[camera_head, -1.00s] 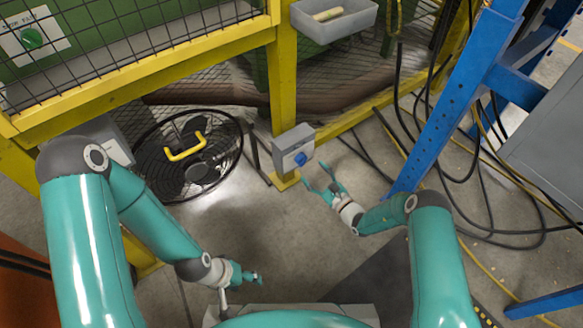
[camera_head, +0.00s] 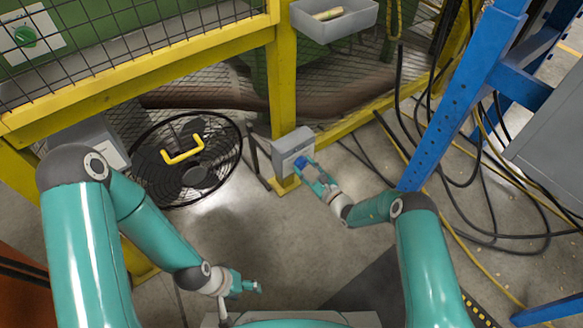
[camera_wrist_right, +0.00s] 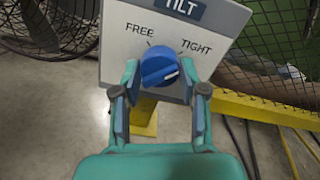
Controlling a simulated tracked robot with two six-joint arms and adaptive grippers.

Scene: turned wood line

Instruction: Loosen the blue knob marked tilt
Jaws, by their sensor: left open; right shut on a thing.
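The blue knob (camera_wrist_right: 159,66) sits on the front of a grey box headed TILT (camera_wrist_right: 205,22), with FREE printed at left and TIGHT at right. A pale line on the knob seems to slant up toward the TIGHT side. In the head view the grey box (camera_head: 291,143) is on a yellow post, and the knob (camera_head: 300,162) is partly covered by my right gripper (camera_head: 309,167). In the wrist view my right gripper (camera_wrist_right: 159,72) is shut on the knob, one finger on each side. My left gripper (camera_head: 256,286) is open and empty, low above the floor.
A round black fan (camera_head: 150,178) with a yellow handle stands left of the post. A grey tray (camera_head: 345,27) hangs above the box. A blue upright (camera_head: 445,110) and loose black cables (camera_head: 480,235) lie to the right. The floor in front is clear.

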